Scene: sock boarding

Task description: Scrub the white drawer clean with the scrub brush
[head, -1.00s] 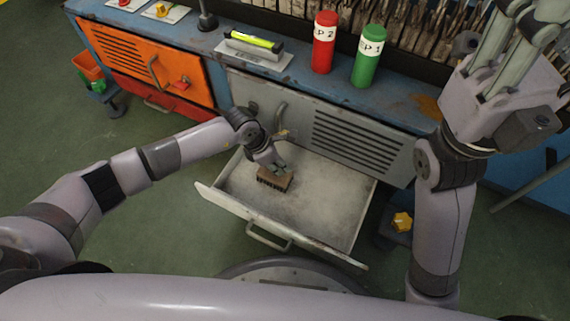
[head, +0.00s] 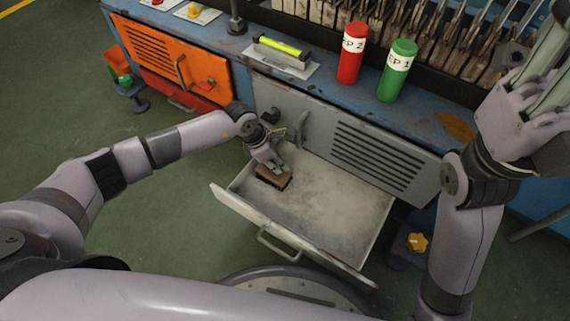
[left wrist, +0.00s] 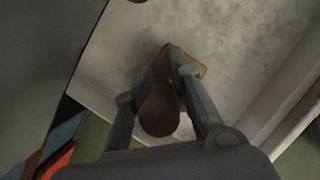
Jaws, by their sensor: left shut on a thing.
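The white drawer (head: 335,219) is pulled open below the grey cabinet door, and its floor shows grey-brown dirt smudges. The scrub brush (head: 273,177) has a brown wooden back and dark bristles, and is at the left part of the drawer with its bristles down. My left gripper (head: 274,165) is shut on the brush from above. In the left wrist view the brush (left wrist: 160,112) sits between the two fingers, over the smudged drawer floor (left wrist: 225,38). My right gripper (head: 535,95) is raised at the right edge, away from the drawer; its fingertips are cut off by the frame.
The blue workbench (head: 330,92) carries a red bottle (head: 351,53), a green bottle (head: 396,70) and a yellow-green level-like tool (head: 281,47). The grey cabinet door (head: 345,135) stands behind the drawer. A yellow knob (head: 416,242) is right of it.

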